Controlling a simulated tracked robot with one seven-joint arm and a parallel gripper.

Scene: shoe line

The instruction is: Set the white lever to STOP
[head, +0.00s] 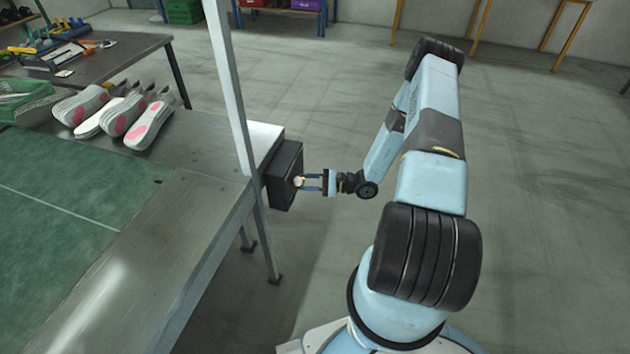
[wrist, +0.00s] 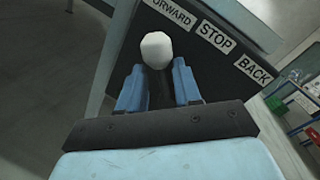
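The white lever (wrist: 157,48) shows its rounded knob in the wrist view, with a dark stem below it. Its knob appears nearest the FORWARD label (wrist: 167,13) on the black control box (wrist: 197,62). The STOP label (wrist: 215,38) is to the right of the knob, and the BACK label (wrist: 253,69) is further right. My gripper (wrist: 158,75) is open, its blue fingers on either side of the lever with gaps showing. In the head view, my gripper (head: 310,182) reaches the front of the control box (head: 285,176), the pale knob (head: 298,181) at its fingertips.
The box is beside a metal post (head: 235,100) at the end of the metal line table (head: 205,165). Several shoes (head: 115,112) lie on the table near a green crate (head: 28,104). The floor right of the box is clear around my arm.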

